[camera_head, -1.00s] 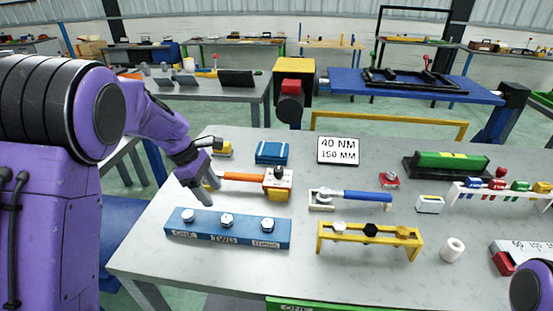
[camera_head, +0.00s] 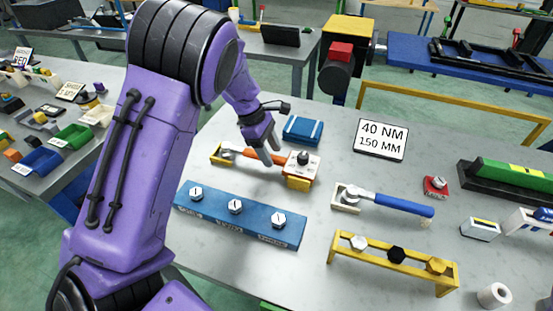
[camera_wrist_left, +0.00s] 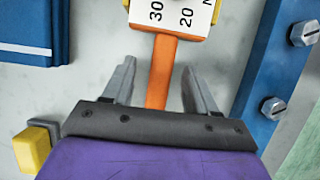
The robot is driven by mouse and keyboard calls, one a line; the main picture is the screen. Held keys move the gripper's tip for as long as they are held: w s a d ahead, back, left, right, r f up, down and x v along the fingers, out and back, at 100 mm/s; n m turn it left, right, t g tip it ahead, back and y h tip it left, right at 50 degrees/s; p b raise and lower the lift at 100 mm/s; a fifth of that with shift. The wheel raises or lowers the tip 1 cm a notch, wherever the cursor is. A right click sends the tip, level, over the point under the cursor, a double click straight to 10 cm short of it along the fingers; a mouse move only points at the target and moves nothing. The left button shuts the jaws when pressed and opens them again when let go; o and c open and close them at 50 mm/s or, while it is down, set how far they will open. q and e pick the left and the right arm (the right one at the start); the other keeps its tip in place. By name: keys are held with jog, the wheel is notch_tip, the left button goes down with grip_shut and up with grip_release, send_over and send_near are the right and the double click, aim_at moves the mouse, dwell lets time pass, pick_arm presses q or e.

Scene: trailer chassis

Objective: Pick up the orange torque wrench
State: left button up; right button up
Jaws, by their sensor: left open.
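In the left wrist view, the wrench's orange handle (camera_wrist_left: 161,75) runs between the two open fingers of the left gripper (camera_wrist_left: 158,72). A white scale marked 30 and 20 shows beyond the fingertips. My right gripper is not in view.
A blue bolt block (camera_head: 238,218) stands in front of the wrench, and a blue case (camera_head: 303,130) lies behind it. To the right are a blue-handled wrench (camera_head: 398,204), a yellow bolt stand (camera_head: 395,263) and a "40 NM 150 MM" sign (camera_head: 381,139).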

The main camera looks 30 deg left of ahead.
pick_arm(q)
jog(key=x, duration=0.2)
jog(key=shift+d+f, duration=0.15)
jog(key=shift+f, duration=0.2)
jog(key=shift+s+f, duration=0.15)
jog(key=shift+f+p, duration=0.25)
jog(key=shift+p, duration=0.3)
grip_shut()
